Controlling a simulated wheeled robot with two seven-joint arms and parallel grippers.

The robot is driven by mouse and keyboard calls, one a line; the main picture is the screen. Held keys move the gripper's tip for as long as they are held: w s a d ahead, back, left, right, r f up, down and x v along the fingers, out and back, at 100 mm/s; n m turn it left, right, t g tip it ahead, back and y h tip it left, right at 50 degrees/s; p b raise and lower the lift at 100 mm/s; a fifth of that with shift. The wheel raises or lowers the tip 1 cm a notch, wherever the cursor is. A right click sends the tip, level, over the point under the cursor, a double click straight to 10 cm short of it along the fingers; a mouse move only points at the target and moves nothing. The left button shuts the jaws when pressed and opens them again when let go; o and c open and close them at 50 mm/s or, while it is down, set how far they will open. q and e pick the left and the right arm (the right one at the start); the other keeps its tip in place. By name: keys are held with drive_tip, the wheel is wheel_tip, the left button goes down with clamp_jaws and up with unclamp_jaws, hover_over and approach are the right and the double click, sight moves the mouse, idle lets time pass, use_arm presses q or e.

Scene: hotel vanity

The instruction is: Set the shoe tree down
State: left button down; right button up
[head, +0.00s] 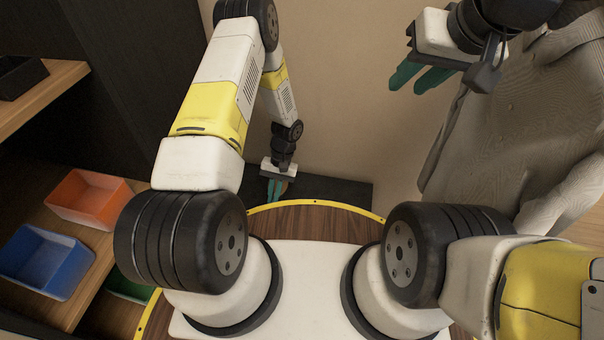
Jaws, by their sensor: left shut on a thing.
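My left gripper (277,188) is far down in the middle of the head view, pointing downward, with its teal fingers close together. It is shut on a small brownish thing, taken to be the shoe tree (285,187). Only a sliver of it shows beside the fingers; the rest is hidden. A dark flat surface (338,191) lies behind and to the right of this gripper; I cannot tell whether the shoe tree touches it. My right gripper (420,78) is at the upper right, with its two teal fingers apart and nothing seen between them.
An orange bin (90,198) and a blue bin (46,262) stand on a wooden shelf at the left, with part of a green bin (128,288) lower down. A black tray (20,76) sits on the upper shelf. A grey garment (530,130) hangs at the right, near my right gripper.

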use_arm(q)
drive_tip(key=shift+y, duration=0.3)
drive_tip(key=f, duration=0.4)
drive_tip(key=shift+d+f, duration=0.25)
drive_tip(key=shift+d, duration=0.05)
drive_tip(key=w+a, duration=0.2)
drive_tip(key=a, duration=0.2)
drive_tip(key=w+a+f, duration=0.1)
drive_tip(key=w+a, duration=0.2)
drive_tip(key=a, duration=0.1)
drive_tip(key=w+a, duration=0.3)
drive_tip(key=a, duration=0.1)
drive_tip(key=shift+w+f, duration=0.2)
drive_tip(key=shift+f, duration=0.05)
drive_tip(key=shift+w+a+f, duration=0.1)
drive_tip(key=shift+a+f, duration=0.1)
drive_tip(key=shift+f, duration=0.7)
drive_tip(key=shift+w+a+f, duration=0.1)
drive_tip(key=shift+a+f, duration=0.05)
drive_tip(key=shift+f, duration=0.7)
drive_tip(key=shift+f, duration=0.1)
drive_tip(key=c, duration=1.5)
unclamp_jaws()
drive_tip(key=shift+c, duration=0.2)
